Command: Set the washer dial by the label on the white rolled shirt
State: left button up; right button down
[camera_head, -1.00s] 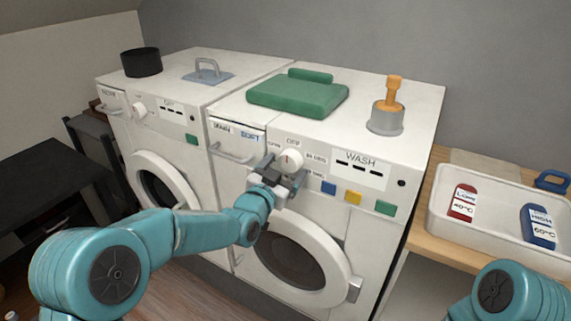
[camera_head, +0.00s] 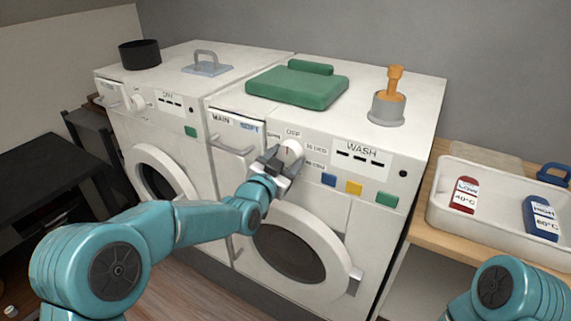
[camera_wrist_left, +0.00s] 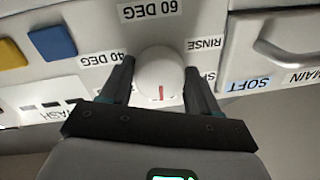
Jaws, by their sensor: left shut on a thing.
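The washer dial (camera_head: 291,148) is a white round knob on the front panel of the right-hand machine, under the word OFF. My left gripper (camera_head: 283,160) is shut on it, one finger on each side. In the left wrist view, which is upside down, the dial (camera_wrist_left: 159,72) sits between the two fingers. Its red mark points to the bottom of that picture, away from the 60 DEG label (camera_wrist_left: 150,9). The 40 DEG and RINSE labels flank the dial. No white rolled shirt shows. My right gripper is out of view; only part of that arm shows.
Blue, yellow and green buttons lie right of the dial. A white tray (camera_head: 480,225) holds a red LOW bottle (camera_head: 465,195) and a blue HIGH bottle (camera_head: 541,218).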

pick_arm(q)
jog(key=m+b, duration=0.2)
jog(key=b, duration=0.2)
jog(key=m+b, duration=0.5)
jog(key=b, duration=0.2)
jog(key=shift+a+f+m+h+b, duration=0.2)
jog(key=shift+f+m+h+b, duration=0.05)
jog(key=shift+m+h+b, duration=0.15)
jog(key=shift+w+r+m+b, duration=0.1)
jog(key=shift+r+m+b, duration=0.05)
jog(key=shift+m+b, duration=0.65)
jog(key=shift+r+m+b, duration=0.15)
jog(key=shift+m+b, duration=0.55)
jog(key=shift+m, duration=0.2)
jog(key=o, duration=1)
jog(key=shift+o, duration=0.2)
jog(key=shift+a, duration=0.1)
